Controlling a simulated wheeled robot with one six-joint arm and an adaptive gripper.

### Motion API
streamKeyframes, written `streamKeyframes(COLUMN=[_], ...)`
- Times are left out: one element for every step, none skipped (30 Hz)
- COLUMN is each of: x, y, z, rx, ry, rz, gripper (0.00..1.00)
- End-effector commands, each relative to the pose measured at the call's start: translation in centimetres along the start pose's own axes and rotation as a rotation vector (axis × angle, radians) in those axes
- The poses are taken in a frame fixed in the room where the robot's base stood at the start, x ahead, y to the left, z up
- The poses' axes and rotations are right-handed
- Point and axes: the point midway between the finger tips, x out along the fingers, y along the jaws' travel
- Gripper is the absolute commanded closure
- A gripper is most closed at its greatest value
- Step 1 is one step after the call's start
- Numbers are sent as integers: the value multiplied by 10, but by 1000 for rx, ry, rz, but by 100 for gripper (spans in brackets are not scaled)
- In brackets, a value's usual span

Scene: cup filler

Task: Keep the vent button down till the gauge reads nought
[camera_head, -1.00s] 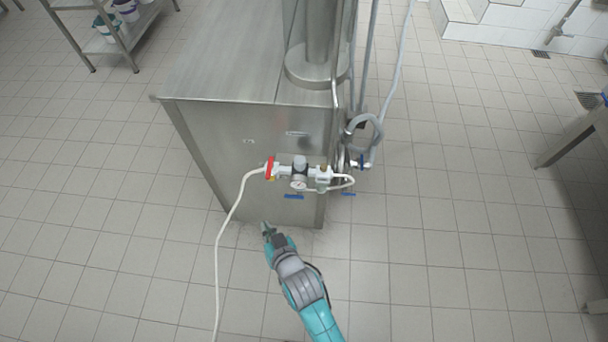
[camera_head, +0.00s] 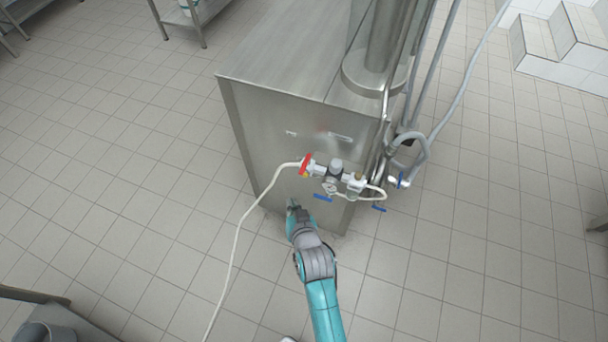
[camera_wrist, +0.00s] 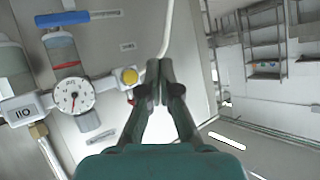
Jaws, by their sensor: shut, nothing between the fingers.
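A round white dial gauge (camera_wrist: 75,96) sits on the pipe assembly in the wrist view; its small needle stands out, but I cannot read the value. It also shows in the head view (camera_head: 330,187). A yellow round button (camera_wrist: 129,76), perhaps the vent button, is beside the gauge, towards my fingers. My gripper (camera_wrist: 159,72) is shut and empty, its fingertips just right of the yellow button and apart from it in the picture. In the head view my gripper (camera_head: 293,205) is low in front of the steel cabinet, left of and below the assembly.
The steel cabinet (camera_head: 265,135) stands behind the assembly. A red handle (camera_head: 306,164) is at the assembly's left end. A white hose (camera_head: 238,235) runs from there down to the floor. Blue levers (camera_head: 322,198) hang below. Open tiled floor (camera_head: 450,270) lies to the right.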

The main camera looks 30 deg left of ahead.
Motion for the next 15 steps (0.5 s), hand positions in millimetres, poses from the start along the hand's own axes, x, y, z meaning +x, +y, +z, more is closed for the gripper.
streamKeyframes(x=[5,8,11,14,17,20,23,25,28,31,33,36,37,39,41], y=[4,6,9,11,12,15,17,19,21,23,24,26,27,28,29], z=[-5,-6,-9,-12,-14,-15,-18,-20,-22,-23,-24,-27,-28,-28,-30], rx=[3,2,1,2,3,2,1,2,3,2,1,1,1,2,2], ry=[2,1,2,3,2,1,2,2,2,1,1,1,1,0,0], rz=[1,1,2,1,1,1,1,1,1,1,1,1,1,0,0], gripper=[100,100,100,100,100,100,100,100,100,100,100,100,100,100,100])
